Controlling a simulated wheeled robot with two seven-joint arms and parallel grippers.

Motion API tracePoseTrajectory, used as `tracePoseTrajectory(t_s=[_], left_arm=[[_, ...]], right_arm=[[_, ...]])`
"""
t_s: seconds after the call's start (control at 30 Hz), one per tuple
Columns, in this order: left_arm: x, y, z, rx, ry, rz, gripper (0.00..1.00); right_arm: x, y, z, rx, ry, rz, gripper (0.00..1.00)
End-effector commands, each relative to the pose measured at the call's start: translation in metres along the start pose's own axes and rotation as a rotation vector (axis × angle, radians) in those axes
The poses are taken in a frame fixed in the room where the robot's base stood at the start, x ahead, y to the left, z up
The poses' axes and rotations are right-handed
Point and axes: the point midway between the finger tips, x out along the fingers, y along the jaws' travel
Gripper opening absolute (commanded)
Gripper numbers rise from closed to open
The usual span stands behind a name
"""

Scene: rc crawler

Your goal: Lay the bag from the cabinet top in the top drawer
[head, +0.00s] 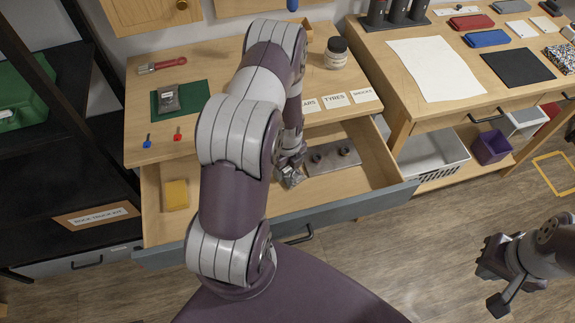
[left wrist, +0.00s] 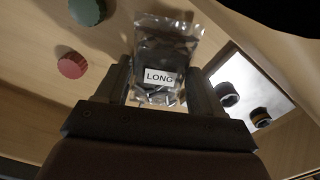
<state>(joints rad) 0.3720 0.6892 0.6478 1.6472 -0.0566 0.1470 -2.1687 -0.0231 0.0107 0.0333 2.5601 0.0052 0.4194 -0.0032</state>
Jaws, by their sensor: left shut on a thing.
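My left gripper (head: 292,172) is over the right half of the open top drawer (head: 340,207), pointing down. It is shut on a clear bag (left wrist: 164,52) of dark parts with a white "LONG" label, held between the two fingers in the left wrist view. In the head view the bag (head: 292,178) is small and partly hidden by my gripper. I cannot tell whether it touches the drawer floor. Another bag (head: 168,98) lies on a green mat (head: 194,97) on the cabinet top. My right gripper (head: 491,262) is at the lower right, away from the cabinet; its jaws are unclear.
The drawer holds a yellow block (head: 177,195) at left and a grey plate (head: 325,161) with two dark round parts near my left gripper. A green disc (left wrist: 87,11) and a red disc (left wrist: 72,65) show in the left wrist view. A jar (head: 336,53) stands on the cabinet top.

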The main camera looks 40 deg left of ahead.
Motion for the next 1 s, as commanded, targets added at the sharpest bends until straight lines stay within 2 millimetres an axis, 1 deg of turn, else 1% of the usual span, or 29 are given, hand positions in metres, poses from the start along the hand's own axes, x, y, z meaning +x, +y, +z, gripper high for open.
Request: tracePoseTrajectory(t_s=[0.33, 0.47, 0.57, 0.8, 0.9, 1.0], left_arm=[[-0.001, 0.000, 0.000, 0.000, 0.000, 0.000, 0.78], [-0.012, -0.001, 0.001, 0.000, -0.002, -0.002, 0.78], [-0.031, -0.001, 0.001, -0.001, -0.003, -0.004, 0.78], [-0.092, -0.001, 0.001, 0.000, -0.003, -0.004, 0.78], [-0.110, -0.001, 0.000, 0.000, -0.002, -0.002, 0.78], [-0.121, -0.001, 0.000, -0.005, -0.002, -0.002, 0.78]], right_arm=[[0.000, 0.000, 0.000, 0.000, 0.000, 0.000, 0.00], [-0.002, 0.000, 0.000, 0.000, 0.000, 0.000, 0.00], [-0.002, 0.000, 0.000, 0.000, 0.000, 0.000, 0.00], [-0.002, 0.000, 0.000, 0.000, 0.000, 0.000, 0.00], [-0.001, 0.000, 0.000, 0.000, 0.000, 0.000, 0.00], [-0.001, 0.000, 0.000, 0.000, 0.000, 0.000, 0.00]])
